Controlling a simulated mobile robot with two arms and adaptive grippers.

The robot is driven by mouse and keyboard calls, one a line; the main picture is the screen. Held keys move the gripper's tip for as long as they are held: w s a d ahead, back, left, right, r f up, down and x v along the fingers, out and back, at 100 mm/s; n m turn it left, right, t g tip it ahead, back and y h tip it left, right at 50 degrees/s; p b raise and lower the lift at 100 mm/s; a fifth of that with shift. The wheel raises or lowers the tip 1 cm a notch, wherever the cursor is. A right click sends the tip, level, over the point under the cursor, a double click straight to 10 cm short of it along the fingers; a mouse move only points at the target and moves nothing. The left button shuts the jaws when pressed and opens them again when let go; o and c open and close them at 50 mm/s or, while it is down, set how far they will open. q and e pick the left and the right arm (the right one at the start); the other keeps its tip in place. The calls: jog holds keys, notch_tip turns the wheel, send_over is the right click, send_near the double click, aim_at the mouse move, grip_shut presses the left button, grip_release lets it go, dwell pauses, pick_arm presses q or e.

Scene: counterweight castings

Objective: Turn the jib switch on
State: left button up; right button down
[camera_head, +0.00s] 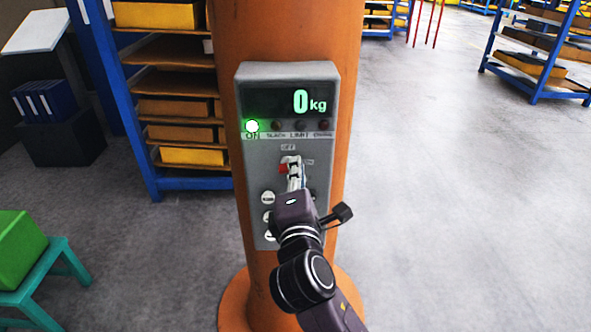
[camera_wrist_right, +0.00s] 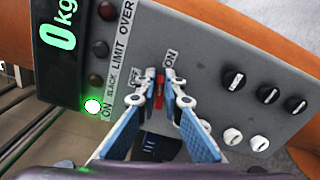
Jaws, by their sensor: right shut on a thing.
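The jib switch shows as a small red piece (camera_head: 283,169) on the grey control box (camera_head: 250,182), between the OFF and ON labels. My right gripper (camera_head: 292,166) reaches up from below, with its fingertips at the switch. In the right wrist view the red switch (camera_wrist_right: 160,87) sits between the two blue-padded fingers of the gripper (camera_wrist_right: 161,80), which is shut on it. The fingers hide part of the switch, so its exact angle is hard to tell. The display (camera_head: 290,100) reads 0 kg, and the green ON lamp (camera_head: 252,126) is lit. My left gripper is not in view.
The box is mounted on an orange column (camera_head: 290,35). White and black knobs sit below and beside the switch, close to my gripper. A blue rack (camera_head: 135,120) stands behind left, a green box (camera_head: 15,245) on a teal stand at lower left.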

jog(key=shift+f+m+b, duration=0.2)
jog(key=shift+m, duration=0.6)
jog(key=shift+f+m+b, duration=0.15)
jog(key=shift+m, duration=0.65)
jog(key=c, duration=2.1)
grip_release()
jog(key=shift+d, duration=0.1)
jog(key=shift+s, duration=0.15)
jog(key=s, duration=1.1)
jog(key=shift+s, duration=0.4)
